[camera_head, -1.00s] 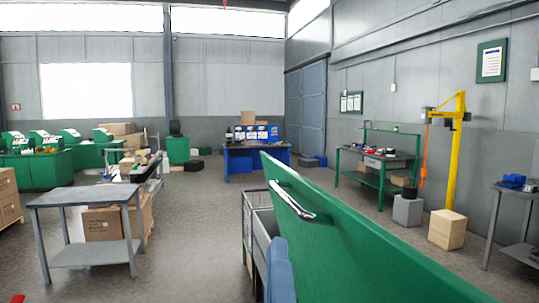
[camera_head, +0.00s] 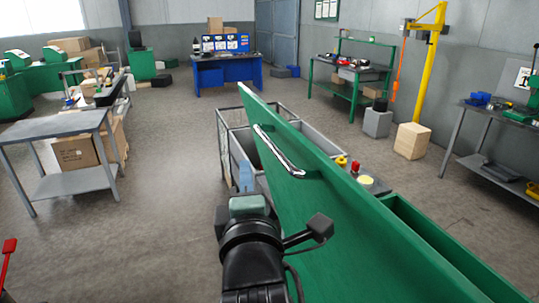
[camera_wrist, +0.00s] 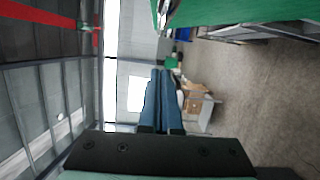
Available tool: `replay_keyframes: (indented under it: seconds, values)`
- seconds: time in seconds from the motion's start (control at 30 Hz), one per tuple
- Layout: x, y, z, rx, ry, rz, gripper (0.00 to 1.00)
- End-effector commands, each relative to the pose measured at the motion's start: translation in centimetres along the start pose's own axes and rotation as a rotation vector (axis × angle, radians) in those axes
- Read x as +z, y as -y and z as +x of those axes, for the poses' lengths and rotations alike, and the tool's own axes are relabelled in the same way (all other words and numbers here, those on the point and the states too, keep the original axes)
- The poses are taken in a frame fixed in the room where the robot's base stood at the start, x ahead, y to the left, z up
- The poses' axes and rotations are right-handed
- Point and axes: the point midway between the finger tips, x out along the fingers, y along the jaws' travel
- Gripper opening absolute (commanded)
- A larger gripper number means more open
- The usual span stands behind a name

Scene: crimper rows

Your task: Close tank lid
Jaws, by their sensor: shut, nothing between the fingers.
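The green tank lid (camera_head: 335,190) stands raised and tilted in the head view, its broad face toward me. A chrome bar handle (camera_head: 278,152) is fixed near its far upper end. Part of the green tank (camera_head: 440,235) shows behind the lid at the lower right. My gripper (camera_head: 246,172) is left of the lid and below the handle, apparently apart from both. In the wrist view, its blue fingers (camera_wrist: 163,78) are together and empty. A green panel, apparently the lid (camera_wrist: 240,12), crosses the top right there.
Grey bins (camera_head: 310,140) and a wire cart (camera_head: 228,150) stand behind the lid. A grey table (camera_head: 55,125) with boxes is at the left. A yellow hoist post (camera_head: 425,80) and wooden block (camera_head: 412,140) are at the right. The floor between table and lid is clear.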

Motion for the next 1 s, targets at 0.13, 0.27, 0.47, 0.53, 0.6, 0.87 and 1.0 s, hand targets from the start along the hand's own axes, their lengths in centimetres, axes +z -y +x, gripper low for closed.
replay_keyframes:
  seconds: [0.13, 0.27, 0.47, 0.53, 0.6, 0.87, 1.0]
  values:
    - [1.8, -0.3, 1.2, -0.003, 0.005, 0.001, 0.00]
    - [3.2, -0.2, 1.6, -0.002, 0.003, 0.001, 0.00]
    - [3.9, 0.0, 1.7, 0.000, 0.000, 0.001, 0.00]
    - [3.9, 0.0, 1.7, 0.001, 0.000, 0.001, 0.00]
    - [3.9, 0.0, 1.7, 0.001, 0.000, 0.001, 0.00]
    - [4.1, -0.1, 1.7, 0.000, 0.001, 0.006, 0.00]
    - [5.0, -0.8, 1.9, -0.005, 0.003, 0.028, 0.00]
